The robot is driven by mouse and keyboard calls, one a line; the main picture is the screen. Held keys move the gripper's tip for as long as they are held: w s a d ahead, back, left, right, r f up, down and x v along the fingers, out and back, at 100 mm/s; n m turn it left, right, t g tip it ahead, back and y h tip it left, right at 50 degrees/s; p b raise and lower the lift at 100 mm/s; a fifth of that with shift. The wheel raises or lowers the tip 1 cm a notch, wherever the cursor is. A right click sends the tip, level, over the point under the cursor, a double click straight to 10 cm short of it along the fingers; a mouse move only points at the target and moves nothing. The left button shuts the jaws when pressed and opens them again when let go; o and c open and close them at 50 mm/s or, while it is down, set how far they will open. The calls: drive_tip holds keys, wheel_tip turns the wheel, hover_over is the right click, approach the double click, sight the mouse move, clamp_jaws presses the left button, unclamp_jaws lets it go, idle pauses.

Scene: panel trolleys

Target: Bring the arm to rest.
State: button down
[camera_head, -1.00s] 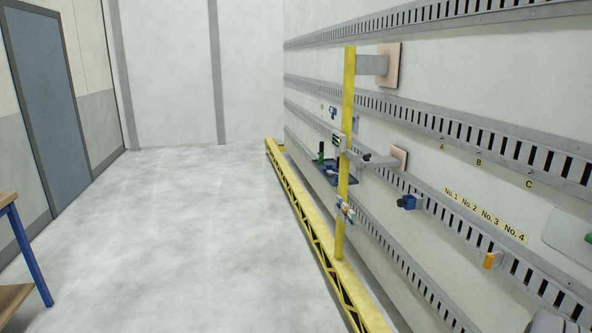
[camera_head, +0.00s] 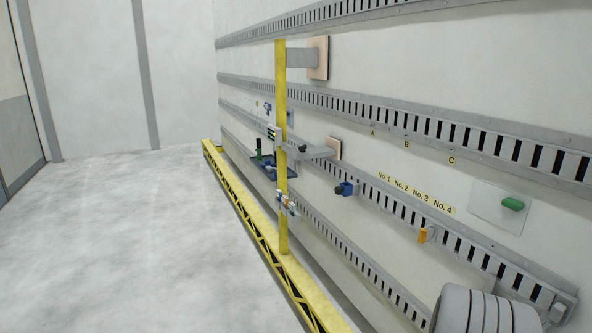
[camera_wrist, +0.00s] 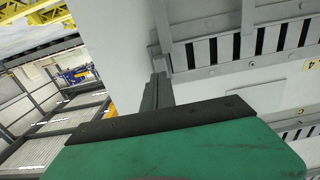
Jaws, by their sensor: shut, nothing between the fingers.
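In the wrist view my gripper (camera_wrist: 157,92) shows as dark fingers held together, with nothing between them. A broad green surface with a black strip along its edge fills the bottom of that view, just below the fingers. Behind the fingers are a pale wall and a slotted grey rail (camera_wrist: 248,45). The fingers appear apart from the rail. My gripper does not show in the head view.
Slotted rails (camera_head: 430,128) run along the right wall. A yellow post (camera_head: 281,110) stands on a low yellow beam (camera_head: 240,195). A green handle (camera_head: 513,203), an orange piece (camera_head: 423,236) and a grey ribbed body (camera_head: 485,312) are at right. The floor at left is clear.

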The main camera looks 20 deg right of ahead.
drive_tip(key=shift+s+a+b, duration=0.2)
drive_tip(key=shift+a+b, duration=0.25)
drive_tip(key=shift+a, duration=0.7)
